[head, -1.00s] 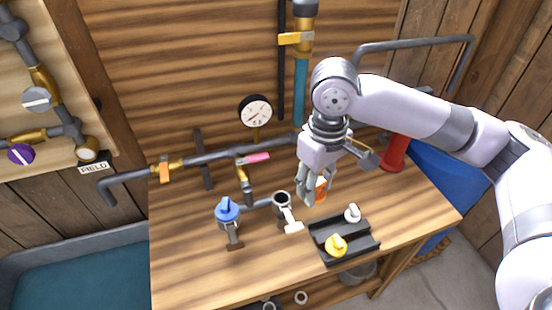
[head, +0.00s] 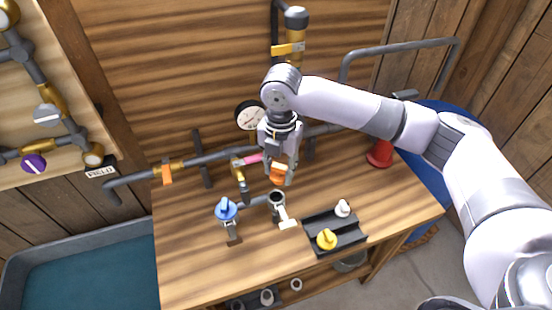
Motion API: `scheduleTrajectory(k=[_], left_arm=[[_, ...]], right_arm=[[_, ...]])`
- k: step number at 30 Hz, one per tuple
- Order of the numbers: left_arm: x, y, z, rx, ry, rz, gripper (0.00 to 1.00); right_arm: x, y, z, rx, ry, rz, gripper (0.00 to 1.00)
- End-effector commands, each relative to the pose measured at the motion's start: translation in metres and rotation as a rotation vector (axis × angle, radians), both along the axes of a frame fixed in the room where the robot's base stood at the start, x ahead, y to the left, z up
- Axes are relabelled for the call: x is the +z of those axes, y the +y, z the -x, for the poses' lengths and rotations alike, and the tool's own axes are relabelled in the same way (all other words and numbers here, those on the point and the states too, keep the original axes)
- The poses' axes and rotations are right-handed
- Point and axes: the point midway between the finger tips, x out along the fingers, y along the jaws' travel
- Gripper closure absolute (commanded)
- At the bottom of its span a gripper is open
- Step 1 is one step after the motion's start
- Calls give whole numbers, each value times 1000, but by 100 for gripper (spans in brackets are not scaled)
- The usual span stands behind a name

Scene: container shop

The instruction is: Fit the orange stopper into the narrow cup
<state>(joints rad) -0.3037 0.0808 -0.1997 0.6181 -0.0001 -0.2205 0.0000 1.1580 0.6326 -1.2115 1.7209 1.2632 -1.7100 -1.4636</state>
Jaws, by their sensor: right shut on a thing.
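The orange stopper (head: 278,173) is held in my right gripper (head: 279,180), which is shut on it. The gripper points down over the wooden workbench (head: 190,272). In the picture the stopper is just above the narrow cup (head: 277,199), a grey upright cup with a dark open mouth. The stopper looks apart from the cup; its exact height and alignment over the mouth are hard to tell. My left gripper is not in view.
A blue-capped fitting (head: 227,209) stands left of the cup. A black tray (head: 347,235) to the right holds a yellow stopper (head: 327,239) and a white stopper (head: 343,208). A pipe, a gauge (head: 250,117) and a red cone-shaped thing (head: 380,154) are behind.

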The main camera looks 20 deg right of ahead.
Motion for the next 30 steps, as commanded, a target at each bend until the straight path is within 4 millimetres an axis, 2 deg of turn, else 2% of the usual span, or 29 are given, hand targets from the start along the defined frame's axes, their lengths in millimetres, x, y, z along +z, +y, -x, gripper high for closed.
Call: scheduleTrajectory(k=[4,10,20,30], left_arm=[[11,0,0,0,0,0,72],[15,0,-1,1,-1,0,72],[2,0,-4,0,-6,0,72],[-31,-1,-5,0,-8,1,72]], right_arm=[[0,3,-6,238,-1,5,92],[-3,4,-11,416,-4,10,92],[-15,4,-12,447,-4,11,92],[-45,4,-11,446,-4,11,92]])
